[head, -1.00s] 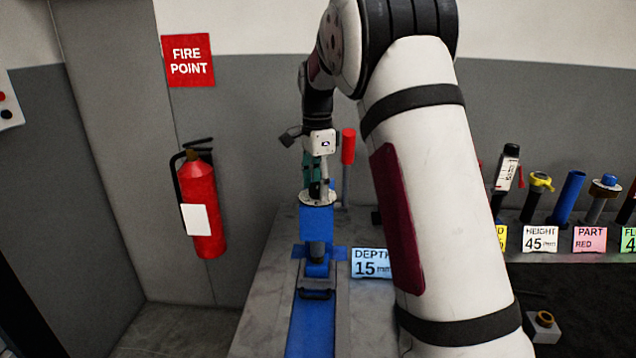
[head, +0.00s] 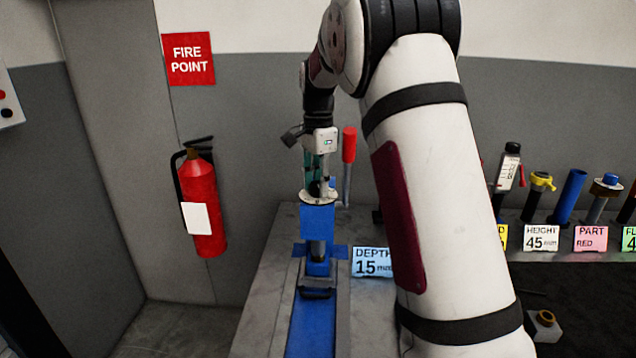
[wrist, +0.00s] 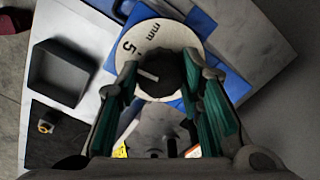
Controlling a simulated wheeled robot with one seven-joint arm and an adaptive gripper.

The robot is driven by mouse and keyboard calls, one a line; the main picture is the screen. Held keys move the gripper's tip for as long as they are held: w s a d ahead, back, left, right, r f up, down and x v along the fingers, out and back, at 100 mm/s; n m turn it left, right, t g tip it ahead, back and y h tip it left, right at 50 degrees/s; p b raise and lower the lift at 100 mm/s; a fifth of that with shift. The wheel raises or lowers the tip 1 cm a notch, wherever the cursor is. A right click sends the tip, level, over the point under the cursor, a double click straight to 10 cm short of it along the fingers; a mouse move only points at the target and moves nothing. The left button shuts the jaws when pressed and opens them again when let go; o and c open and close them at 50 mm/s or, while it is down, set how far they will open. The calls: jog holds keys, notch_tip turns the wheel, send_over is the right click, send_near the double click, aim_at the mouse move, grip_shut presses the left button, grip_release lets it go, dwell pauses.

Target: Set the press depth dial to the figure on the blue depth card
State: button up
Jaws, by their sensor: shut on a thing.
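The blue depth card (head: 372,262) reads "DEPTH 15 mm" and stands beside the blue press (head: 318,220) in the head view. The white dial plate (head: 312,199) lies on top of the press. In the wrist view the dial plate (wrist: 177,34) shows a 5 and "mm"; its other figures are hidden. A black knob (wrist: 158,82) with a white pointer line sits at its middle. The line points left in the picture, below the 5; I cannot tell its exact setting. My gripper (head: 318,190) is over the dial, its fingers shut on the knob from both sides.
A red-topped post (head: 348,145) stands close behind the press, right of my gripper. Several coloured cards and tools, including the height card (head: 541,238), line the back right. A dark open tray (wrist: 75,65) lies left in the wrist view.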

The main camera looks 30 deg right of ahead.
jog(key=n, duration=1.2)
jog(key=shift+n, duration=2.2)
jog(key=o, duration=1.2)
jog(key=shift+c, duration=0.2)
jog(key=shift+r, duration=0.1)
